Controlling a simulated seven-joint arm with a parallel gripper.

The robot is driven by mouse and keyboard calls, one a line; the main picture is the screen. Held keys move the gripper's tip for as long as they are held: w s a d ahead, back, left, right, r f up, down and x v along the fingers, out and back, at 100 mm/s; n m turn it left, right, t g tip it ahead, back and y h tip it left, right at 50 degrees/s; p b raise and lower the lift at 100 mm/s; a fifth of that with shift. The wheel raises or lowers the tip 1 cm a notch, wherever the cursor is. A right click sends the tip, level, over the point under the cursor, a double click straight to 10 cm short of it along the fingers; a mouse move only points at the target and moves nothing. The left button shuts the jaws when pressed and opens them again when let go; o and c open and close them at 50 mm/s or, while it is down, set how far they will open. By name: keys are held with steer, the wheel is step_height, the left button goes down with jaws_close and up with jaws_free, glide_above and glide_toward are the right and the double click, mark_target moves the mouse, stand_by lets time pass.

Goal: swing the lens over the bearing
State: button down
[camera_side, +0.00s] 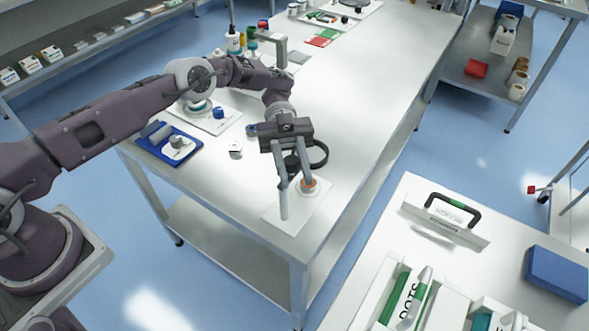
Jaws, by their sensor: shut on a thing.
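The lens is a dark round ring (326,154) beside my gripper, seen at a slant above the front part of the long white table. My gripper (294,177) points down with its fingers spread around a dark part next to the ring. It is shut on the lens; the exact grip spot is partly hidden by the fingers. A pale upright post (284,206) shows just below the left finger. The bearing appears to be the orange-and-white round piece (309,186) on a white sheet (289,227), just below the right finger and partly covered by it. The height gap between lens and bearing cannot be told.
A blue tray (151,150) and a small white cube (235,147) lie to the left. A white board with a blue knob (218,113) and several bottles stand farther back. The table (345,105) is clear to the right of the arm. Another bench (408,187) stands at front right.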

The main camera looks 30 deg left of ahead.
steer(key=shift+d+r, duration=0.1)
steer(key=c, duration=1.1)
jaws_free()
step_height(320, 180, up, 10)
